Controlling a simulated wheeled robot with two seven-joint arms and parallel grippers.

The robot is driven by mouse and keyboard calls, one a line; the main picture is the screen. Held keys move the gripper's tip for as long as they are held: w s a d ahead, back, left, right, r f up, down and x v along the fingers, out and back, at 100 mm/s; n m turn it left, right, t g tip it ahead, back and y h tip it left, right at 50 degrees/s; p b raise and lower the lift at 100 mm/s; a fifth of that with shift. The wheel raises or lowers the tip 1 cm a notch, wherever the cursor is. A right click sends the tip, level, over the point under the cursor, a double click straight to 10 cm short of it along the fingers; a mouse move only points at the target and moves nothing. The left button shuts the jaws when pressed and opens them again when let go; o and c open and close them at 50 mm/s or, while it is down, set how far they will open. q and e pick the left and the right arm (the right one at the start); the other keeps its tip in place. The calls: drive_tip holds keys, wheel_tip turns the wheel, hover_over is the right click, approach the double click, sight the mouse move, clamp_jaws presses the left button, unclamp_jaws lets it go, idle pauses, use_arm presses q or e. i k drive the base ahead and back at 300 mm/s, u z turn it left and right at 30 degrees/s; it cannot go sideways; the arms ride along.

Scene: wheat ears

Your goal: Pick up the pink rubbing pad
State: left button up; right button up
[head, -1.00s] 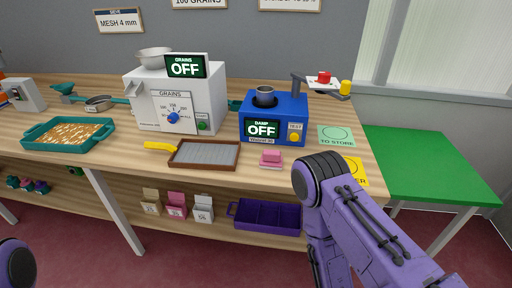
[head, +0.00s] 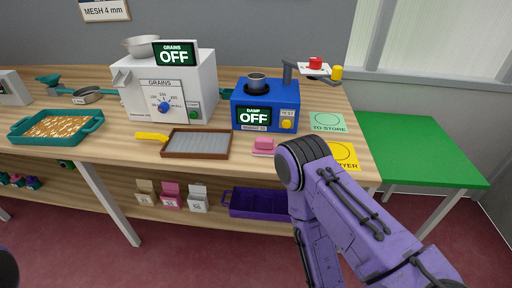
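The pink rubbing pad (head: 263,146) lies on the wooden table top, just right of the brown-framed grey tray (head: 229,146) and in front of the blue damp meter (head: 266,106). Nothing holds it. My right arm, purple with a black joint, rises from the lower right, and its bend is right of the pad. My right gripper is not visible in the head view. Only a dark bit of my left arm shows at the lower left edge; my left gripper is out of view.
A white grain counter (head: 167,88) stands behind the tray. A teal tray of grain (head: 97,126) is at the left. A yellow card (head: 343,151) and green "to store" card (head: 327,122) lie at the right. A purple bin (head: 256,213) sits on the lower shelf.

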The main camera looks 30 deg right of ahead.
sight(262, 146)
drive_tip(key=u, duration=1.3)
drive_tip(key=k, duration=0.95)
drive_tip(key=z, duration=1.3)
drive_tip(key=i, duration=0.2)
